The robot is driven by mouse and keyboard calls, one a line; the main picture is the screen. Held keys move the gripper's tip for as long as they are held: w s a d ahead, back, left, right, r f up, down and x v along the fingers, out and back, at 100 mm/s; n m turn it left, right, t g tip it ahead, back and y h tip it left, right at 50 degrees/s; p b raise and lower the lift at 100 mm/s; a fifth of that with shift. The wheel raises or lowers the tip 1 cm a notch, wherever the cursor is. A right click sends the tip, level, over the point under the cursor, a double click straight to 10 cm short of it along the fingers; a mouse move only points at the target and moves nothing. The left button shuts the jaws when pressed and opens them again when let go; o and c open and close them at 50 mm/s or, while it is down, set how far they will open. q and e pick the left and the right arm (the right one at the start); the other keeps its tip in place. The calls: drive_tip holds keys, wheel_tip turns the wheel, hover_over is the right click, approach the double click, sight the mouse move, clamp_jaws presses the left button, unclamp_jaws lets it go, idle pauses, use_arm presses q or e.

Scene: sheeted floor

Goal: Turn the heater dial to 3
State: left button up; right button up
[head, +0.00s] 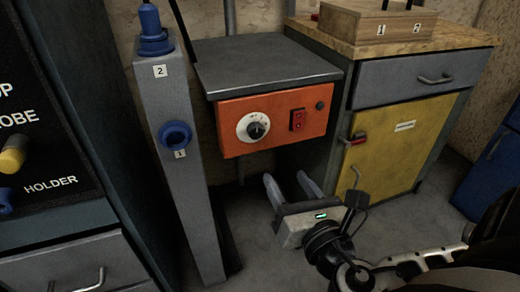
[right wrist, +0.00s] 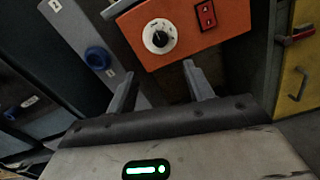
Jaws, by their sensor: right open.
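The heater is an orange panel (head: 277,101) under a grey top, seen in the head view and at the top of the right wrist view (right wrist: 197,46). Its dial (head: 254,128) is a black knob on a white round plate, left of a red switch (head: 297,119). The dial also shows in the right wrist view (right wrist: 160,38); its marks are too small to read. My right gripper (head: 287,182) is open and empty, below and in front of the panel, apart from the dial. In the right wrist view its fingers (right wrist: 160,80) point up toward the panel. My left gripper is not in view.
A grey post (head: 187,205) with blue knobs labelled 1 and 2 stands just left of the heater. A yellow-door cabinet (head: 400,150) with a wooden box (head: 377,22) on top stands right. A dark holder panel (head: 45,130) is at far left.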

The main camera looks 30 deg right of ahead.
drive_tip(key=b, duration=0.4)
approach(257, 134)
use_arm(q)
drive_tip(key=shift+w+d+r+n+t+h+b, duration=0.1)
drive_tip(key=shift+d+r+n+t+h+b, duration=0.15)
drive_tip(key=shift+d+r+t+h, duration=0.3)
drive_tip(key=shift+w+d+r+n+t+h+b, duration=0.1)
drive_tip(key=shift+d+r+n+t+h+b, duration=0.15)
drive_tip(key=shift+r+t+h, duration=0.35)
use_arm(e)
drive_tip(key=x, duration=0.8)
drive_tip(key=shift+w, duration=0.15)
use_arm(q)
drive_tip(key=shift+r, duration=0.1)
use_arm(e)
drive_tip(key=c, duration=1)
